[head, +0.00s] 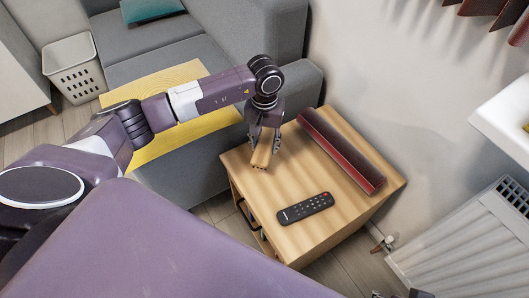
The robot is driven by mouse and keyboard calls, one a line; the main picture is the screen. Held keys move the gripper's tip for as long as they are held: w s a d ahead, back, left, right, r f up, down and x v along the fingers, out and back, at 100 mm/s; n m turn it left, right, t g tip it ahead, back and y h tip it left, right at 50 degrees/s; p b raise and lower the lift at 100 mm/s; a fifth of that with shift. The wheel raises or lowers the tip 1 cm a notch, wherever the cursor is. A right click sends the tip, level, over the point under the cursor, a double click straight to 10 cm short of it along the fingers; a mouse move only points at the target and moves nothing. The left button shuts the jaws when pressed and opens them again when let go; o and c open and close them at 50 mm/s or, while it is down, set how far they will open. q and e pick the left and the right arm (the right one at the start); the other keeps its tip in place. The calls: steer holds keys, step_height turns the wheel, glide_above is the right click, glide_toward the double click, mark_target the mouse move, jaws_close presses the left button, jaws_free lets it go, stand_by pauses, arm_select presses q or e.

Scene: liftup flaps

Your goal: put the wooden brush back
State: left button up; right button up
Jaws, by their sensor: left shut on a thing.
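The wooden brush (262,156) is a small light-brown piece at the back left part of the wooden side table (335,232). My left gripper (264,143) points down over it and is shut on it, with a finger on either side. The gripper hides the upper part of the brush. I cannot tell whether the brush touches the tabletop or hangs just above it. I cannot make out my right gripper; only small dark pieces show at the bottom edge.
A black remote (305,208) lies on the tabletop, and a long dark-red box-like object (341,150) lies along its wall side. A grey sofa (180,45) stands behind, a white radiator (455,250) at the right. A white basket (75,70) stands far left.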

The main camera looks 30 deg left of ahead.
mark_target(265, 152)
arm_select(q)
step_height(265, 152, down, 4)
steer(key=shift+f+b, duration=0.1)
steer(key=shift+b, duration=0.25)
steer(key=o, duration=0.8)
steer(key=shift+o, duration=0.2)
